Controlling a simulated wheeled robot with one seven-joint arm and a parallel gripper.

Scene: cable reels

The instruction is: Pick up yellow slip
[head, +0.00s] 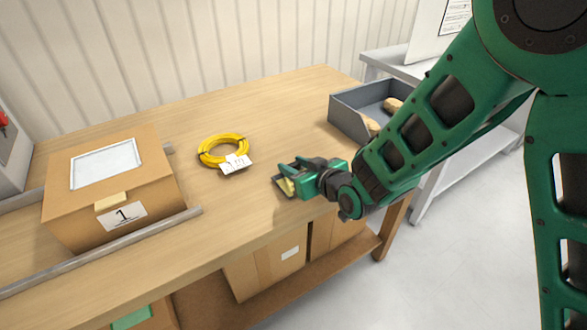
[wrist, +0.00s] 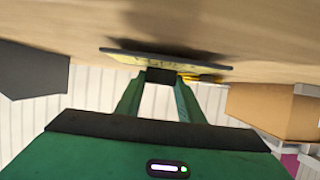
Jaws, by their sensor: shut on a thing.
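The yellow slip (head: 285,186) is between the fingertips of my gripper (head: 286,181), close to the front edge of the wooden table (head: 270,115). In the wrist view the slip (wrist: 120,52) is a thin, wide sheet seen nearly edge-on. The fingers of my gripper (wrist: 160,76) are shut on its middle. A dark shadow lies on the wood beyond it, and the slip looks a little off the table. Its face is mostly hidden.
A yellow cable coil (head: 205,157) with a white tag lies left of my gripper. A cardboard box (head: 150,185) labelled 1 sits between metal rails at the left. A grey bin (head: 345,118) with brown items stands at the back right. Bare wood lies between coil and bin.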

